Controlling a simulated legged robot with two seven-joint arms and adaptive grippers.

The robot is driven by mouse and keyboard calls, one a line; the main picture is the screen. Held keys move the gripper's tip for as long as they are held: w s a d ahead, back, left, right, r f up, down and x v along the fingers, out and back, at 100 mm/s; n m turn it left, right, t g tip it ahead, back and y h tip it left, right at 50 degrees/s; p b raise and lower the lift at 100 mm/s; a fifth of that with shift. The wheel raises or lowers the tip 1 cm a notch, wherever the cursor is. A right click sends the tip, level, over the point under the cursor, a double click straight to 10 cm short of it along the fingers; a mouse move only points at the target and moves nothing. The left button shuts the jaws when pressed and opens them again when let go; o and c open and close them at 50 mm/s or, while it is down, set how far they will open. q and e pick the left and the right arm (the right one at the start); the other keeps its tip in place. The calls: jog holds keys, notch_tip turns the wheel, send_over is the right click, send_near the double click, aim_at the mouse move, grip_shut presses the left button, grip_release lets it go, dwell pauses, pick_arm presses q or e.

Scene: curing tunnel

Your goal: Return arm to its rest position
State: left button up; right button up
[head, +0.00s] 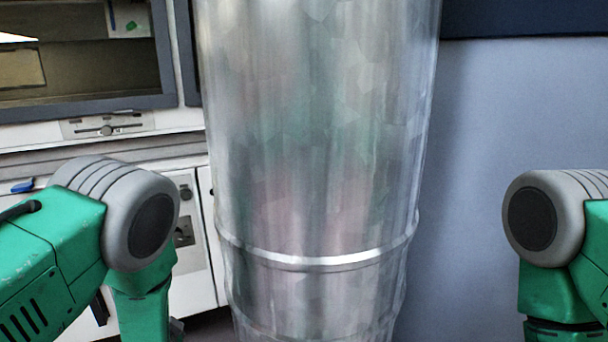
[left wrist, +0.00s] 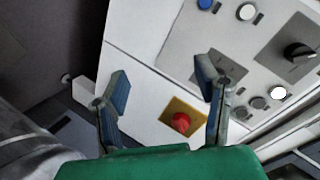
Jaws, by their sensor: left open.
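My left arm (head: 60,250) comes in from the left in the head view, green with a grey rounded joint, bent so that its lower part points down. My left gripper (left wrist: 163,82) shows in the left wrist view, with its two blue-padded fingers spread apart and nothing between them. Beyond the fingers is a white control panel with a red button on a yellow plate (left wrist: 181,122). I cannot tell how far off the panel is. My right arm (head: 560,245) is at the right edge of the head view, also bent down. Its gripper is out of the picture.
A large shiny metal cylinder (head: 320,150) stands upright between my arms. Behind it at left is a white cabinet with a dark-framed opening (head: 80,70). A grey-blue wall (head: 490,130) is at right. A dark selector knob (left wrist: 299,52) is on the panel.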

pick_arm(q)
jog(key=s+d+f+n+g+h, duration=0.1)
jog(key=s+f+g, duration=0.3)
jog(key=s, duration=0.5)
jog(key=s+f+n+g+h, duration=0.2)
jog(key=s+f, duration=0.3)
jog(key=s, duration=0.4)
jog(key=s+d+n+g+h, duration=0.1)
jog(key=s+d+g, duration=0.15)
jog(key=s, duration=0.65)
jog(key=s+d+n+g+h, duration=0.1)
jog(key=s+g, duration=0.2)
jog(key=s, duration=0.5)
notch_tip(320, 180, up, 17)
jog(key=s+p, duration=0.2)
jog(key=p, duration=1.5)
jog(key=shift+d+r+g+p, duration=0.15)
jog(key=shift+d+g+p, duration=0.2)
jog(key=shift+d+p, duration=0.05)
jog(key=shift+s, duration=0.1)
